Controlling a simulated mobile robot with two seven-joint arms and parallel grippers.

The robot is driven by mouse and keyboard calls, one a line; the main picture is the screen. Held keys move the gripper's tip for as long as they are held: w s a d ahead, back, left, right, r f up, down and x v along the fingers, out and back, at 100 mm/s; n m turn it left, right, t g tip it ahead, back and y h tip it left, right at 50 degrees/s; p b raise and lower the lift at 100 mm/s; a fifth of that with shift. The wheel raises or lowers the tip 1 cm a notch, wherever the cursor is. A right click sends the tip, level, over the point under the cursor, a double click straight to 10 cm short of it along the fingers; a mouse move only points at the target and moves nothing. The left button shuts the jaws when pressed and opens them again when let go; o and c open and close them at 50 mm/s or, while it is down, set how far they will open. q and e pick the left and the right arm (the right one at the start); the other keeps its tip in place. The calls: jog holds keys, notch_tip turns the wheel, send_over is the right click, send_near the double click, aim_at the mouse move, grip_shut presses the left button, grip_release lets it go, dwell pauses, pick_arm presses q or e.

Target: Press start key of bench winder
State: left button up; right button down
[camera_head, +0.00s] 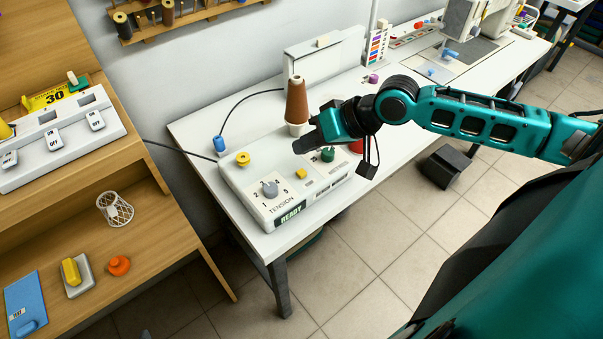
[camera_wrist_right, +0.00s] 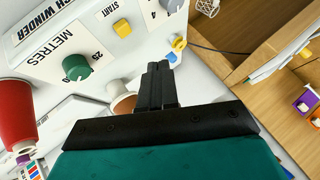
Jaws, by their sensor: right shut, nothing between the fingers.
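The bench winder (camera_head: 255,205) is a white box on the white table, with a lit READY display (camera_head: 290,215) on its front. Its start key (camera_head: 300,174) is a small yellow square on the top face; the right wrist view shows the yellow start key (camera_wrist_right: 122,28) beside the word START. A grey tension dial (camera_head: 269,189) and a green metres knob (camera_head: 327,154) flank it. My right gripper (camera_head: 300,146) is shut and empty above the back of the winder, apart from the key. Its closed fingers (camera_wrist_right: 157,72) also show in the wrist view. My left gripper is out of view.
A brown thread cone (camera_head: 296,102) stands behind the winder, close to my right gripper. A yellow knob (camera_head: 242,159) sits at the winder's back left corner, beside a blue piece (camera_head: 219,144). A red cone (camera_wrist_right: 15,110) is near the green knob. Wooden shelving (camera_head: 150,215) stands left.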

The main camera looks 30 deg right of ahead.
aim_at(306, 172)
notch_tip(306, 172, down, 2)
jog(key=shift+b, duration=0.6)
jog(key=shift+f, duration=1.05)
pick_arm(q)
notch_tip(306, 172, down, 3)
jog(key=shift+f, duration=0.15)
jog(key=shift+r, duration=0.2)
pick_arm(e)
jog(key=shift+f, duration=0.15)
jog(key=shift+f, duration=0.3)
